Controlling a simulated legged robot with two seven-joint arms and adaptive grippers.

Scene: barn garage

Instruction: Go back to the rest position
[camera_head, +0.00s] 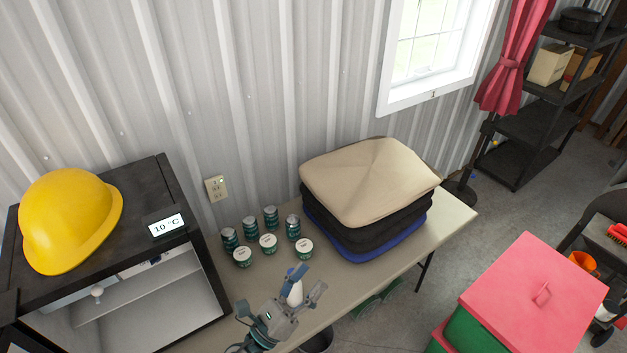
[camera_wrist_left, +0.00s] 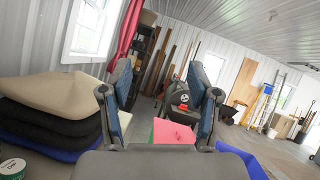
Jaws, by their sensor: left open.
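My left gripper (camera_head: 310,279) is over the front edge of the table (camera_head: 446,218) in the head view, with its fingers spread. In the left wrist view its two blue-padded fingers (camera_wrist_left: 158,82) stand apart with nothing held between them. A small white thing (camera_head: 294,292) shows beside the fingers in the head view. I cannot tell exactly what it is. My right gripper is in neither view.
Several green cans and tubs (camera_head: 268,243) stand on the table behind my left gripper. A cushion stack (camera_head: 370,180) is to their right. An open black cabinet (camera_head: 120,200) with a yellow hard hat (camera_head: 68,218) is at left. A red-lidded green box (camera_head: 535,295) stands lower right.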

